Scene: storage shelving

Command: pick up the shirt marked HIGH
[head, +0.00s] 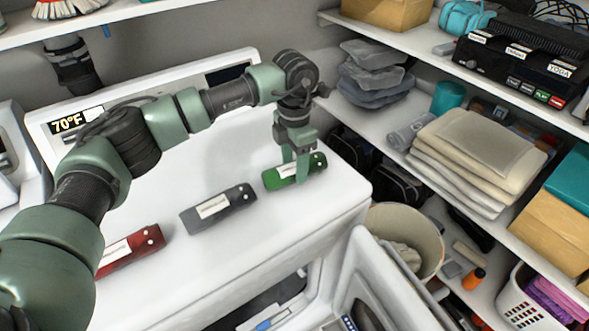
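Three rolled shirts with white labels lie in a slanting row on the white machine top (225,262): a red one (130,248) at left, a grey one (219,208) in the middle and a green one (281,181) at right. The label writing is too small to read, so I cannot tell which says HIGH. My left gripper (296,168) points down at the green roll, one finger on its far side and one crossing its front. The fingers are apart with the roll between them. I cannot tell whether they press on it. My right gripper is not in view.
Shelves at right hold folded cream cloths (478,160), grey folded cloths (372,75) and a black device (525,65). A cream bin (412,228) stands beside the machine, near an open door at its front. A 70°F display (66,125) is on the back panel.

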